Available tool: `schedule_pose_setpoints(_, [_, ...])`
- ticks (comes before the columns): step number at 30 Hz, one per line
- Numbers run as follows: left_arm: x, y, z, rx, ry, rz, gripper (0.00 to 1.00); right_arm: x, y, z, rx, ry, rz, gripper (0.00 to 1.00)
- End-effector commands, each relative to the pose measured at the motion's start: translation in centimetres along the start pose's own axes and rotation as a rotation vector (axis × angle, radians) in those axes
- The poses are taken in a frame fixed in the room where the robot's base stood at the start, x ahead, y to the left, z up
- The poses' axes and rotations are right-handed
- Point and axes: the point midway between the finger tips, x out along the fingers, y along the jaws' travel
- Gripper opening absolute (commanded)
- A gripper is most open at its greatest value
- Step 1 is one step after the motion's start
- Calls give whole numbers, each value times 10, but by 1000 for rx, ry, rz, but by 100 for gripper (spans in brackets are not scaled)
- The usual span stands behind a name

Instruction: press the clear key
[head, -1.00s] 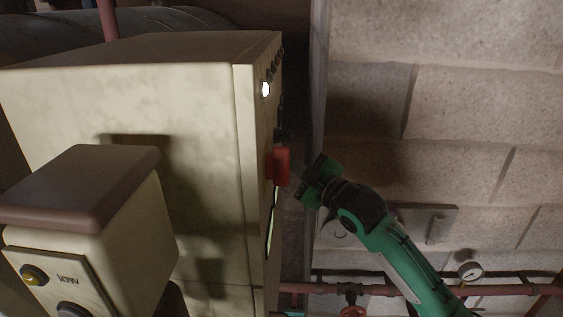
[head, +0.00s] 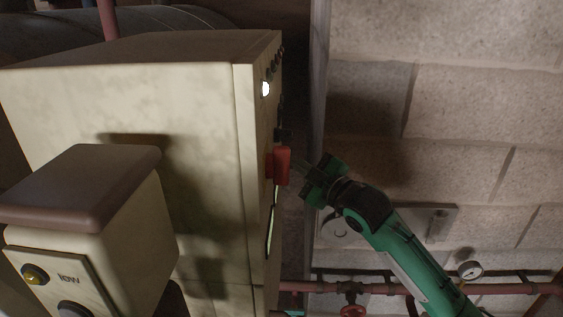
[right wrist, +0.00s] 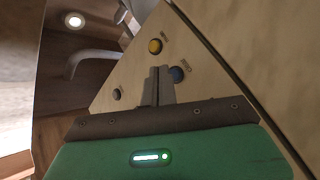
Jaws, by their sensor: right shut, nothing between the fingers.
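In the right wrist view, a pale panel carries a blue key (right wrist: 177,74), a yellow key (right wrist: 155,46) and a small grey knob (right wrist: 116,94). Small lettering stands beside the blue and yellow keys, too small to read surely, so I cannot tell for certain which is the clear key. My right gripper (right wrist: 160,70) is shut and empty. Its fingertips lie just left of the blue key in that view; I cannot tell whether they touch the panel. In the head view, my right gripper (head: 301,168) is beside the cabinet's front, whose face is seen nearly edge-on. My left gripper is not in view.
A red block-like part (head: 282,166) sticks out from the cabinet (head: 180,90) close to my right gripper. A lit white lamp (head: 265,89) is above it. A smaller box (head: 95,215) stands at the left. Red pipes (head: 400,289) run along the block wall.

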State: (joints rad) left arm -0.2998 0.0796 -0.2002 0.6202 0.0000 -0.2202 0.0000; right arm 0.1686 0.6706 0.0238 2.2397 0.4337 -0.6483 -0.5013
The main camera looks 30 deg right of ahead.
Motion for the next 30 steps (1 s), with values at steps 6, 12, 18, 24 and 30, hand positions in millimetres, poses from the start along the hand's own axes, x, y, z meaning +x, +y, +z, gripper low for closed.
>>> schedule_pose_setpoints(6, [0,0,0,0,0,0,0,-1,1,0,0,0,0,0])
schedule_pose_setpoints(12, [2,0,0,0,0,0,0,-5,2,4,-2,-2,-1,0])
schedule_pose_setpoints(18, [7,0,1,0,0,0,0,-19,12,14,-3,-2,-2,0])
schedule_pose_setpoints(24, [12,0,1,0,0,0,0,-32,21,25,-2,-2,-1,0])
schedule_pose_setpoints(30, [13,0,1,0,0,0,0,-36,26,26,0,0,-1,0])
